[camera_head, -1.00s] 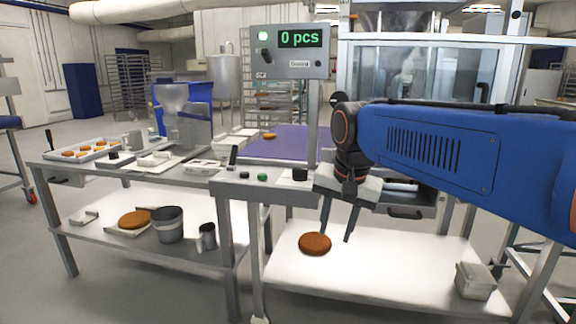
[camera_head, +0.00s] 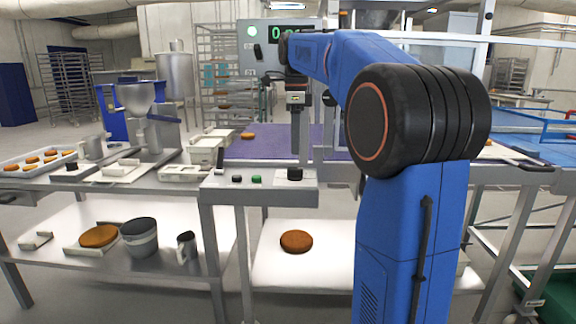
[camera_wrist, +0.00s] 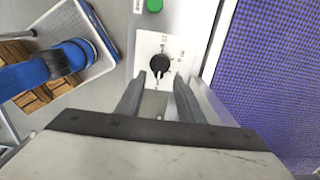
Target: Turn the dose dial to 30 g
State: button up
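The dose dial (camera_wrist: 160,64) is a black round knob on a white plate (camera_wrist: 147,44) in the wrist view. A pale pointer mark on it faces toward my gripper; the scale print around it is too small to read. In the head view the dial (camera_head: 295,174) sits on the right of the grey control panel. My gripper (camera_wrist: 160,79) is open and empty, its two fingertips apart on either side of the knob's near edge. In the head view my gripper (camera_head: 297,162) points straight down just above the dial. I cannot tell whether the fingers touch it.
Green (camera_head: 257,179) and black (camera_head: 237,179) buttons sit left of the dial. The display box (camera_head: 262,55) stands behind, its readout partly covered by my arm. A purple belt (camera_wrist: 275,80) runs right of the panel in the wrist view. A brown round (camera_head: 297,241) lies on the lower shelf.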

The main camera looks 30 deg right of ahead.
aim_at(295, 173)
jog(key=shift+f, duration=3.7)
jog(key=shift+c, duration=0.3)
grip_shut()
